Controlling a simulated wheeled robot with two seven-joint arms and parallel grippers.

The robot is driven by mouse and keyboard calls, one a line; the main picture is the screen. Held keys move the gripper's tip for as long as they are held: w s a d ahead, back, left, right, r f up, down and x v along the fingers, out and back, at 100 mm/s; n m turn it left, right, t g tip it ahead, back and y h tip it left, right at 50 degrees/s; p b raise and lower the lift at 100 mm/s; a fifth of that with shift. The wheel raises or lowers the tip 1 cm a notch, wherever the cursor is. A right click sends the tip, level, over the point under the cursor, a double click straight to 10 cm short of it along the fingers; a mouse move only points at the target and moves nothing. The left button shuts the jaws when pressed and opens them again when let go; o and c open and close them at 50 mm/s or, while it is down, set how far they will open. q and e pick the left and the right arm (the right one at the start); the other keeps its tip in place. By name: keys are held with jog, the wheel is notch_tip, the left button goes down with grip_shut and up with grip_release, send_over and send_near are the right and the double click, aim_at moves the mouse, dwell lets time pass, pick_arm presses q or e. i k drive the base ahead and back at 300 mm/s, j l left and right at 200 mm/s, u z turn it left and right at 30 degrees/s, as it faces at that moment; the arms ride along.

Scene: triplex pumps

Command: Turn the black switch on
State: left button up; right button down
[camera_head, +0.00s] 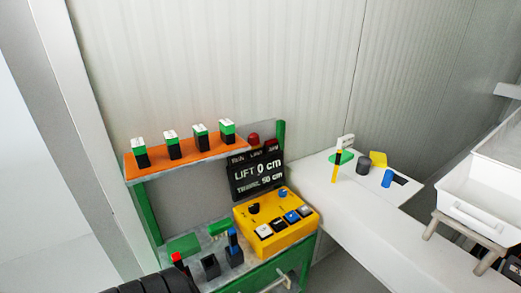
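A yellow control box (290,238) stands on the green-framed bench, at the lower middle of the head view. A black knob-like switch (253,208) sits on its upper left part. Whether the switch is on or off cannot be told at this size. Neither of my grippers shows, and nothing touches the box.
A black display (257,172) behind the box reads "LIFT 0 cm". An orange shelf (190,155) holds several green-and-black parts. A red-topped part (178,260) and black blocks stand left of the box. A white table (345,205) and white bin (470,210) are at right.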

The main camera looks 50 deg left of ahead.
aim_at(253, 209)
jog(key=u, duration=1.45)
